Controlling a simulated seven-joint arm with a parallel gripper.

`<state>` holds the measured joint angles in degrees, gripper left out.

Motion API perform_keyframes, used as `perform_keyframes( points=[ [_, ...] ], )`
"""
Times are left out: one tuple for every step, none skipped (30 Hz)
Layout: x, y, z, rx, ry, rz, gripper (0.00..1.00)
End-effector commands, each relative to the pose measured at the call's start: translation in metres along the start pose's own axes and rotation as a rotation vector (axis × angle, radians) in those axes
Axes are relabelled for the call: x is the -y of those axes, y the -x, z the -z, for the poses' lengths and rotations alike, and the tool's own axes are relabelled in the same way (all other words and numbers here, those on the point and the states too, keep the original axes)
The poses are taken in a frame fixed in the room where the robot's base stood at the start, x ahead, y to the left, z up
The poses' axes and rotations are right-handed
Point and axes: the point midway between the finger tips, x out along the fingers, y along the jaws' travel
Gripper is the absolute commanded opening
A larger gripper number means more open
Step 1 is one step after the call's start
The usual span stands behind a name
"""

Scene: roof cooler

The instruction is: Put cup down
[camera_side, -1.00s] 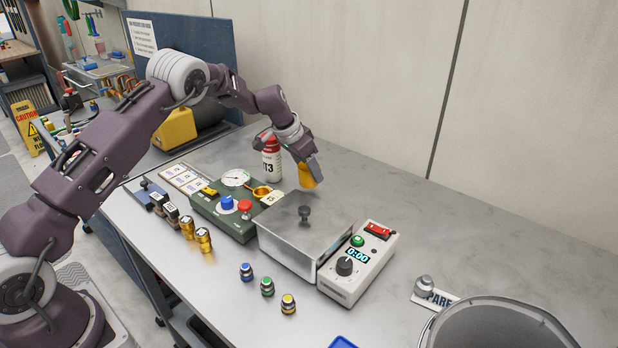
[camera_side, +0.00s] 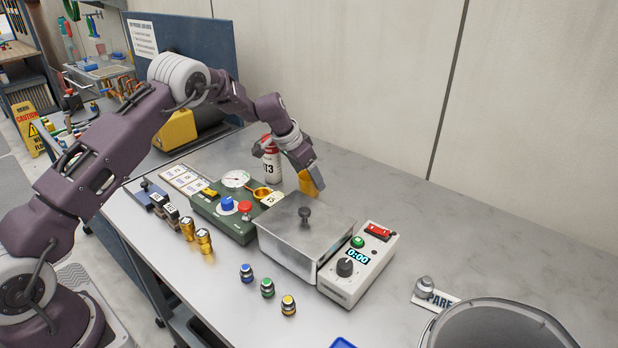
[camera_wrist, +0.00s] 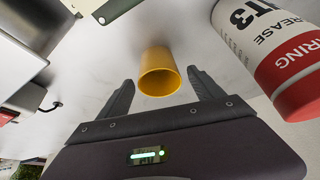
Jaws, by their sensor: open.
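The yellow cup (camera_side: 306,183) is low behind the steel box, partly hidden by my gripper (camera_side: 312,180) in the side view. In the wrist view the cup (camera_wrist: 160,75) is between the two fingers of my gripper (camera_wrist: 160,78), with a visible gap on each side. The fingers are open. The cup's open rim faces the wrist camera, and its base appears to rest on the grey tabletop.
A red and white can (camera_side: 272,162) stands close on the left, and at the right in the wrist view (camera_wrist: 280,50). The steel lidded box (camera_side: 290,232) and white timer unit (camera_side: 350,285) are in front. The bench (camera_side: 430,230) is clear to the right.

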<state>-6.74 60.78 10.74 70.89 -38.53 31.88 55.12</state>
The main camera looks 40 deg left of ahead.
Motion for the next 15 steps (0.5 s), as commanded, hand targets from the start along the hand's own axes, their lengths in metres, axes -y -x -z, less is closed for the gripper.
perform_keyframes(
  points=[
    [0.001,0.012,0.001,-0.003,0.002,0.001,0.76],
    [0.001,0.019,0.001,-0.004,0.001,0.001,0.76],
    [0.001,0.030,0.001,-0.004,0.000,0.001,0.76],
    [0.001,0.037,0.001,-0.004,0.001,0.000,0.76],
    [0.001,0.046,0.001,-0.004,0.001,0.000,0.76],
    [0.000,0.057,0.001,-0.003,0.001,0.000,0.76],
    [0.000,0.064,0.001,-0.004,0.001,0.001,0.76],
    [0.000,0.072,0.001,-0.004,0.000,0.001,0.76],
    [0.000,0.081,0.001,-0.003,0.000,0.000,0.76],
    [0.000,0.087,0.000,-0.003,0.000,0.000,0.76],
    [0.000,0.092,0.001,-0.003,0.000,0.001,0.76],
    [0.000,0.098,0.000,-0.001,0.001,0.001,0.76],
    [0.000,0.102,0.000,-0.001,0.001,0.000,0.76],
    [0.000,0.105,0.000,-0.001,0.001,0.000,0.76],
    [0.000,0.107,0.000,0.000,0.002,-0.001,0.76]
  ],
)
